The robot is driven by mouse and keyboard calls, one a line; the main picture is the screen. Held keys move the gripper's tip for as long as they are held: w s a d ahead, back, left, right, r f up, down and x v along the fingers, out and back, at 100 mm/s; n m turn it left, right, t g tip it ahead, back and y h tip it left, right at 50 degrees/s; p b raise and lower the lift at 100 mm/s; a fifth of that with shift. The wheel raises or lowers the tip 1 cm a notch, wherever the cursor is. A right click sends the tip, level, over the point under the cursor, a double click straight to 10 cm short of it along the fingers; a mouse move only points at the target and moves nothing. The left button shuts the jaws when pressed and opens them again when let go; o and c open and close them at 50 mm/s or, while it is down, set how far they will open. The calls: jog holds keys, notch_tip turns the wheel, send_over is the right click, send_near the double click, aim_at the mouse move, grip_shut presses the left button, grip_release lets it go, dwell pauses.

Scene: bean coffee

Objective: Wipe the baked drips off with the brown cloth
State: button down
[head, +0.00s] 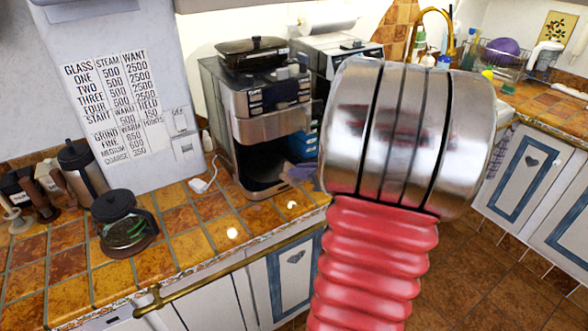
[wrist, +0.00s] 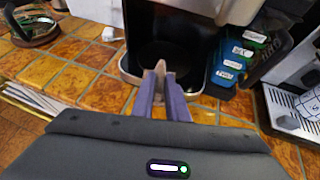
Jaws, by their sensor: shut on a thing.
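The coffee machine (head: 262,110) stands on the tiled counter with its dark open bay facing me; the bay's base (wrist: 165,60) shows in the wrist view. My gripper (wrist: 161,82) is right in front of the bay's lower front edge. Its purple fingers are shut on a small brown piece, which looks like the brown cloth (wrist: 159,110). Only a little of the cloth shows between the fingers. In the head view my arm hides most of the gripper (head: 303,172). I cannot make out the baked drips in either view.
A glass carafe (head: 125,225) stands on the counter to the left, near a dark canister (head: 82,170). Blue labelled boxes (wrist: 230,68) stand close to the machine's right side. A second machine (head: 335,50) stands behind. A brass rail (head: 240,262) runs along the counter's front.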

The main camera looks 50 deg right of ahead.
jog(key=s+a, duration=0.2)
jog(key=s, duration=0.5)
jog(key=shift+r, duration=0.45)
jog(key=shift+s, duration=0.15)
dwell(0.5)
